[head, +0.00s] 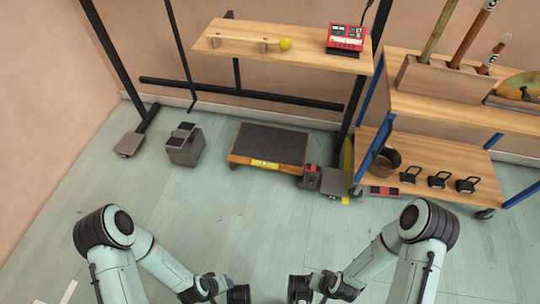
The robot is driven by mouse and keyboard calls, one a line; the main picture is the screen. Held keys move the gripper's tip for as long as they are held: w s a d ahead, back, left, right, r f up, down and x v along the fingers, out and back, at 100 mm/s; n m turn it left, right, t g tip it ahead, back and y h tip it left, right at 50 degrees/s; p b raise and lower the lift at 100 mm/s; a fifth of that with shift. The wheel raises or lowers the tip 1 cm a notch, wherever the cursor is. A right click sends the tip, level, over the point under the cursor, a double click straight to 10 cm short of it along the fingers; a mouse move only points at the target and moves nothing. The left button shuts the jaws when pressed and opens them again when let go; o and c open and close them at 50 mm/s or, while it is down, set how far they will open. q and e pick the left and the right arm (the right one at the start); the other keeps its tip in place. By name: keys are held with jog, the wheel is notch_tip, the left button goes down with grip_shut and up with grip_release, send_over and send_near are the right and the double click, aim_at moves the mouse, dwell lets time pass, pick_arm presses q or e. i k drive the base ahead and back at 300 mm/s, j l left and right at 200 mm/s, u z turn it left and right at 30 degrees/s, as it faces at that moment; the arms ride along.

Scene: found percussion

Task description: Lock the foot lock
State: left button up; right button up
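No part is clearly marked as the foot lock, and I cannot tell which one it is. A small dark block with a red mark (312,177) sits on the floor at the right front corner of a low platform (268,144). A grey plate (334,183) is beside it at the foot of the black frame. A flat red-and-dark piece (384,191) lies by the shelf cart's lower edge. My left gripper (238,294) and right gripper (300,290) are at the bottom edge, apart from all of these. Their fingertips are not clear.
A grey two-pad block (184,145) and another frame foot plate (130,144) stand at left. A wooden shelf (280,52) carries a red device (346,38). The shelf cart (440,165) has a caster (484,213). The floor before me is clear.

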aim_at(309, 167)
jog(key=i+l, duration=0.1)
jog(key=i, duration=0.65)
jog(key=i+l, duration=0.1)
jog(key=i, duration=0.7)
